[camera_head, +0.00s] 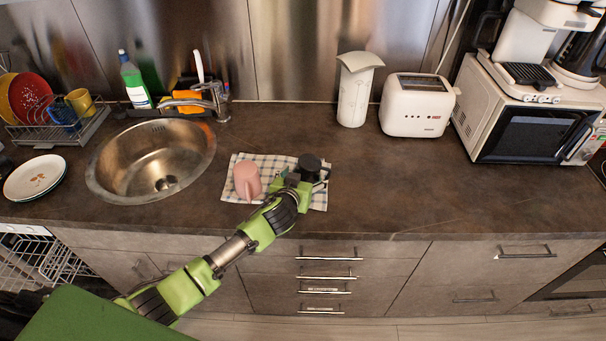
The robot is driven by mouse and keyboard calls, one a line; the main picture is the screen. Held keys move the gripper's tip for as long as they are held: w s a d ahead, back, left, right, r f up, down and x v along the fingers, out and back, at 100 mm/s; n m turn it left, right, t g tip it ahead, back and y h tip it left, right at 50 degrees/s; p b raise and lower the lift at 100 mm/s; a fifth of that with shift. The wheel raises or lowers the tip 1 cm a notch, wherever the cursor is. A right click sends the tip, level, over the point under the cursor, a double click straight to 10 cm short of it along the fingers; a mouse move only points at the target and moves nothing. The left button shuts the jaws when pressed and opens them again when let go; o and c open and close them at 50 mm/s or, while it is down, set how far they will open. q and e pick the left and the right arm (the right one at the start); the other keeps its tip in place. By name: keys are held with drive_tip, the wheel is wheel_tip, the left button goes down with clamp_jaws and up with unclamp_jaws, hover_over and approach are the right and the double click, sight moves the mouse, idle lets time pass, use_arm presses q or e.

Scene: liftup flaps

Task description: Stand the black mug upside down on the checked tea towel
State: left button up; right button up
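The black mug (311,164) is at the right side of the checked tea towel (277,161), close to the worktop's front. It is small and dark here, and I cannot tell which way up it is or whether it rests on the cloth. My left gripper (296,181) reaches in from the lower left and is right at the mug, on its near left side. Its fingers are hard to make out against the dark mug, so their grip is unclear. My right gripper is out of view.
The round sink (152,160) with its tap (209,100) lies left of the towel. A white canister (355,92), a toaster (416,105) and a microwave (525,130) stand behind. The worktop right of the towel is clear.

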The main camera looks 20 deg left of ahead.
use_arm(q)
drive_tip(key=shift+s+a+f, duration=0.1)
drive_tip(key=shift+s+f, duration=0.15)
drive_tip(key=shift+f, duration=0.3)
drive_tip(key=shift+r+p, duration=0.6)
drive_tip(key=v, duration=0.6)
drive_tip(key=r+b+v, duration=0.1)
drive_tip(key=v, duration=0.4)
drive_tip(key=shift+s+r, duration=0.15)
